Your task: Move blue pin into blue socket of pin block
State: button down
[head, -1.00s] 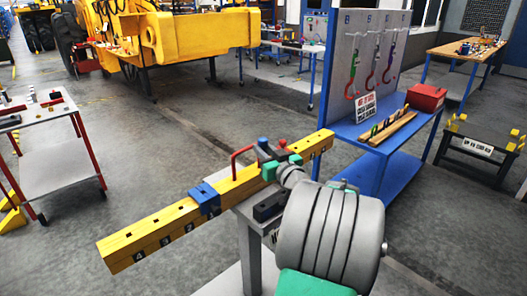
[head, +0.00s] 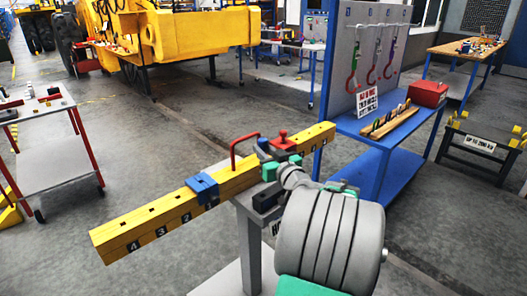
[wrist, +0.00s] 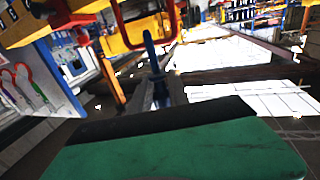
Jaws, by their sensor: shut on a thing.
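My gripper (head: 281,164), with green parts at its end, is near the middle of the yellow numbered beam in the head view. It is shut on the blue pin. The pin's blue top (head: 263,143) shows just above the gripper, and in the wrist view the blue pin (wrist: 153,55) stands between the dark fingers (wrist: 161,92). Its lower end is hidden. A blue saddle (head: 203,187) sits around the yellow beam, left of the gripper. I cannot make out the pin block or its blue socket for sure.
The yellow beam (head: 140,222) rests on a grey stand. A red loop handle (head: 243,146) and a red knob (head: 282,138) rise close to my gripper. A blue bench (head: 362,125) with hooks, a wooden rack (head: 390,121) and a red box (head: 428,93) stands right. A cart (head: 55,155) stands left.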

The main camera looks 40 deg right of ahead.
aim_at(264, 191)
jog(key=shift+f+b, duration=7.95)
jog(key=shift+b, duration=0.9)
jog(key=c, duration=1.2)
grip_release()
jog(key=shift+o, duration=0.2)
jog(key=v, duration=0.7)
jog(key=shift+s, duration=0.4)
